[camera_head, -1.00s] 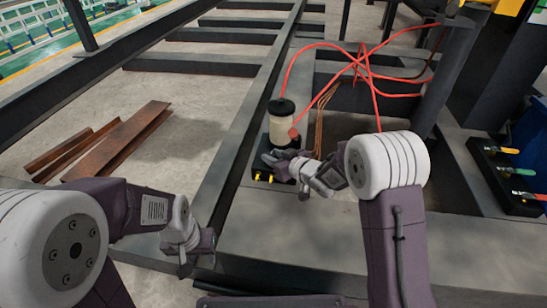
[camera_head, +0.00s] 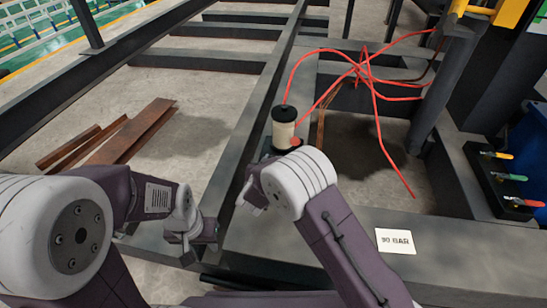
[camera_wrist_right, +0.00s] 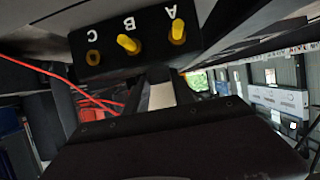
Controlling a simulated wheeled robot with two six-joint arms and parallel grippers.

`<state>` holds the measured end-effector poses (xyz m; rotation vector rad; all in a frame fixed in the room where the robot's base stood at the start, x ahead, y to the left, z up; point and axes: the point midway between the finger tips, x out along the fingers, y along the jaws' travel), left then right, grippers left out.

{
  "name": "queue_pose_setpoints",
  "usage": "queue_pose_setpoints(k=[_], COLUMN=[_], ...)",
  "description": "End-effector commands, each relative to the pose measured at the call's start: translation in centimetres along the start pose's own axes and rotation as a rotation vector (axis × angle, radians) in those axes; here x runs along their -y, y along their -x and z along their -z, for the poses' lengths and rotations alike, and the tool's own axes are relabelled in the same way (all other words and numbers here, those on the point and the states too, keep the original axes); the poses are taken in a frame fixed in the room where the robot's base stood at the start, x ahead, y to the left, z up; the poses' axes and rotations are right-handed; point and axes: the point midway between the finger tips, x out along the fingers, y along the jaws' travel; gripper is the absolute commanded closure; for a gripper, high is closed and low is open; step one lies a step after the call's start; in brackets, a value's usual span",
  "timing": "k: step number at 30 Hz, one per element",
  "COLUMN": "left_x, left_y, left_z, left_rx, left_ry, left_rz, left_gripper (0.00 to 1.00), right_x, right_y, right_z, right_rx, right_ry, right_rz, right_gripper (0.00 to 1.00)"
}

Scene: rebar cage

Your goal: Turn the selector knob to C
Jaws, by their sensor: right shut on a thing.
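In the right wrist view a black box (camera_wrist_right: 112,58) carries the letters A, B and C, upside down. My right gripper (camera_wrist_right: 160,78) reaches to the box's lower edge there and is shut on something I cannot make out. I cannot pick out the selector knob. In the head view my right wrist hides most of the box, beside the cream cylinder (camera_head: 284,133). My left gripper (camera_head: 188,252) hangs left of it, its opening unclear.
Red hoses (camera_head: 362,72) run from the cylinder across the dark frame. A white card reading "90 BAR" (camera_head: 395,241) lies on the right beam. A black block with coloured handles (camera_head: 503,178) stands at the right edge. Rusty bars (camera_head: 110,132) lie on the left floor.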

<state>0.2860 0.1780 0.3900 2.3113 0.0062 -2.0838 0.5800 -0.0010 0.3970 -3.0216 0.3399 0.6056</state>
Motion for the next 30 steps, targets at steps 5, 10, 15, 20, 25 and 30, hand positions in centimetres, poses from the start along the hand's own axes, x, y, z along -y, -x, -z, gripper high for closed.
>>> queue_pose_setpoints(k=[5, 10, 15, 20, 25, 30], left_x=[0.0, 0.0, 0.0, 0.0, 0.0, 0.0], left_y=[-1.1, -1.5, -1.5, -1.5, -1.5, -1.5], left_z=[-0.1, -0.2, -0.2, -0.2, -0.2, -0.2], left_rx=[0.000, 0.000, 0.000, 0.000, 0.000, 0.000], left_ry=[0.000, 0.000, 0.000, 0.000, 0.000, 0.000], left_rz=[0.000, 0.000, 0.000, 0.000, 0.000, 0.000], left_gripper=[0.64, 0.64, 0.64, 0.64, 0.64, 0.64], right_x=[0.2, 0.2, 0.2, 0.2, 0.2, 0.1], right_y=[-0.2, -0.1, -0.1, -0.1, -0.1, -0.1], right_z=[-0.2, 0.0, 0.1, 0.1, 0.1, 0.1], right_rx=[-0.003, -0.003, -0.003, -0.003, -0.003, -0.003], right_ry=[-0.030, -0.044, -0.048, -0.048, -0.049, -0.049], right_rz=[-0.062, -0.095, -0.107, -0.109, -0.109, -0.109], right_gripper=[1.00, 1.00, 1.00, 1.00, 0.67, 0.49])
